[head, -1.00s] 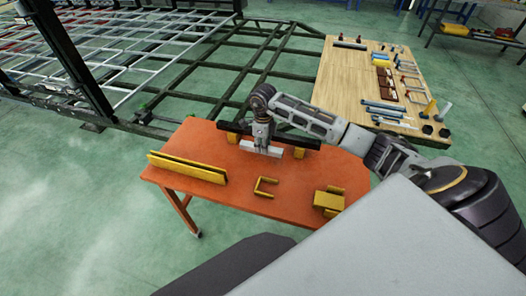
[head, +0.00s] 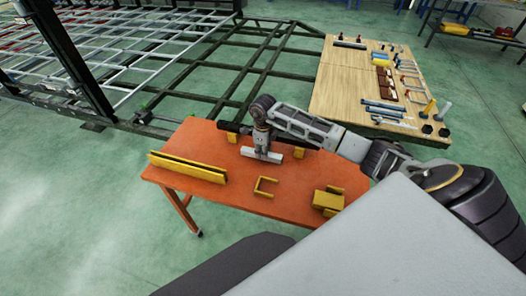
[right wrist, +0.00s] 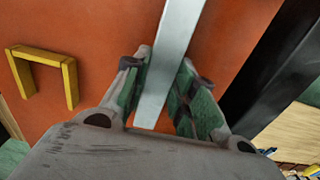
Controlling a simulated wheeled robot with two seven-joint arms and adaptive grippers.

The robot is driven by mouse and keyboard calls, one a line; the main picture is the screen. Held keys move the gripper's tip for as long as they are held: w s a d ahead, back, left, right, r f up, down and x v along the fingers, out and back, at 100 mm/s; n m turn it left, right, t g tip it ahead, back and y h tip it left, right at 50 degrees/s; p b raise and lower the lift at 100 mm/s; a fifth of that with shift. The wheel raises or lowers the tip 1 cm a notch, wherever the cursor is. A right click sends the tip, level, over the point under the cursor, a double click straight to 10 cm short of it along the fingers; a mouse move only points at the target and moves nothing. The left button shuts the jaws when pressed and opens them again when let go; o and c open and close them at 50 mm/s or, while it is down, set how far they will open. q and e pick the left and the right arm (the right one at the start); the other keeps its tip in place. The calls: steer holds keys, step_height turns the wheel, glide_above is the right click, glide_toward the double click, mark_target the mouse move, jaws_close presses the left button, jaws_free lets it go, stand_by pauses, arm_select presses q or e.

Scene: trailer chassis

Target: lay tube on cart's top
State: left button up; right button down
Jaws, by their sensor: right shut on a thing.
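A light grey square tube (head: 275,157) is gripped by my right gripper (head: 262,148) over the far middle of the orange cart's top (head: 235,193). In the right wrist view the tube (right wrist: 178,30) runs between the two green-padded fingers of the gripper (right wrist: 164,72), which are shut on it. The tube lies about level; I cannot tell whether it touches the top. My left gripper is not in view.
On the cart are a long yellow channel (head: 187,167) at left, a small yellow bracket (head: 266,187) and a yellow block (head: 328,201). A dark bar (head: 232,127) lies along the far edge. Bare orange surface surrounds the small bracket. A wooden table (head: 345,87) with parts stands behind right.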

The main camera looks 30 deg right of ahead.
steer(key=shift+f, duration=0.1)
steer(key=c, duration=1.4)
jaws_free()
steer(key=shift+o, duration=1.1)
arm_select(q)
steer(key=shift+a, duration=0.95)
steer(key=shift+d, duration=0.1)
